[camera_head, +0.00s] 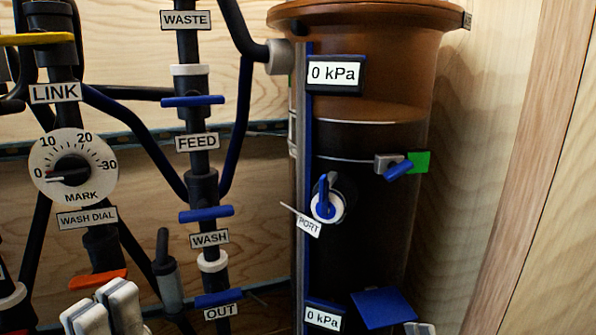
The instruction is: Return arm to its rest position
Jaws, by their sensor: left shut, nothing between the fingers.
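My left gripper (103,310) shows at the bottom left, with its pale grey fingers together and nothing between them. It is in front of the pipework, below the wash dial (72,170) and near an orange lever (97,280). The rest of both arms is out of view.
A brown filter vessel (372,55) with pressure displays and a blue port valve (326,200) stands right of centre. Black pipes with blue handles (206,212), labelled WASTE, FEED, WASH and OUT, stand left of it. Wooden walls (500,130) close the back and right.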

